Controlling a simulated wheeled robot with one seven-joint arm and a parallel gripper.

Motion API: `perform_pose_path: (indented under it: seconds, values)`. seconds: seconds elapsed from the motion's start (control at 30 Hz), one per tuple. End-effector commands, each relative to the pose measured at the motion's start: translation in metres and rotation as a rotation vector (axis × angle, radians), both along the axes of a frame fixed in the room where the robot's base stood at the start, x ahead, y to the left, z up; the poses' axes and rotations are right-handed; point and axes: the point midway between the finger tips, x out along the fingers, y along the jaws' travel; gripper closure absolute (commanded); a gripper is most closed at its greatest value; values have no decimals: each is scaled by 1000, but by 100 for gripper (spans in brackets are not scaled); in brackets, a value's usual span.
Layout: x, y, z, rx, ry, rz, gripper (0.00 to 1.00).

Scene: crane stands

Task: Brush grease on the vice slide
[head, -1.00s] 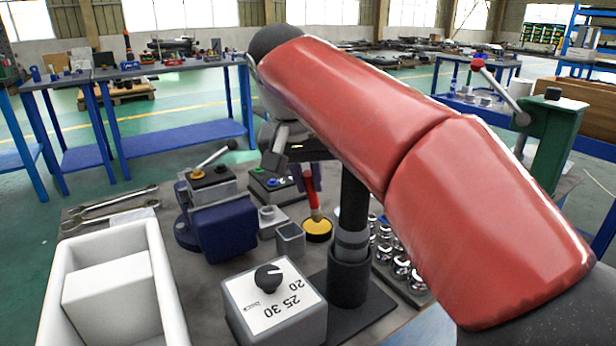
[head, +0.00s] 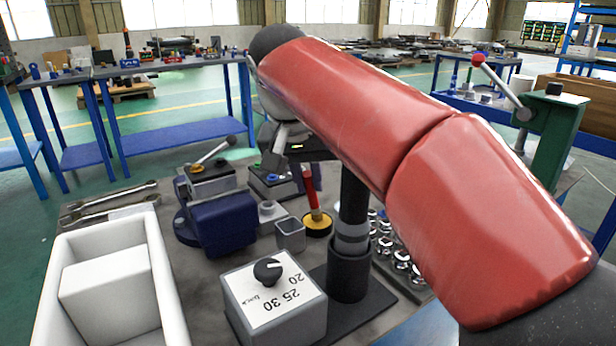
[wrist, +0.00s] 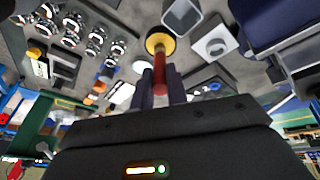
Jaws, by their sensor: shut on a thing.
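A brush with a red handle (head: 311,190) stands nearly upright, its lower end at a small round tin of yellow grease (head: 317,225). My gripper (wrist: 161,84) is shut on the handle, one dark finger on each side. In the wrist view the brush (wrist: 160,68) points at the yellow grease (wrist: 160,43); I cannot tell whether the bristles touch it. The blue vice (head: 225,222) stands left of the tin, and its dark blue body shows at the upper right of the wrist view (wrist: 268,22). I cannot make out grease on its slide. In the head view, my arm hides most of the gripper.
A grey square cup (head: 290,235) stands close beside the tin. A dial box (head: 275,300) and a white bin (head: 165,275) are in front. Shiny round parts (head: 402,262) stand in a tray at right. Spanners (head: 110,200) lie at the left.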

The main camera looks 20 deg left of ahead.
Motion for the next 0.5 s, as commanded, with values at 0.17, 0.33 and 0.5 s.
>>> perform_pose_path:
  seconds: [0.17,0.33,0.5]
  values:
    - [0,0,-1,-1,2,-1,100]
    - [0,0,-1,-2,2,0,100]
    - [0,0,4,-2,3,0,100]
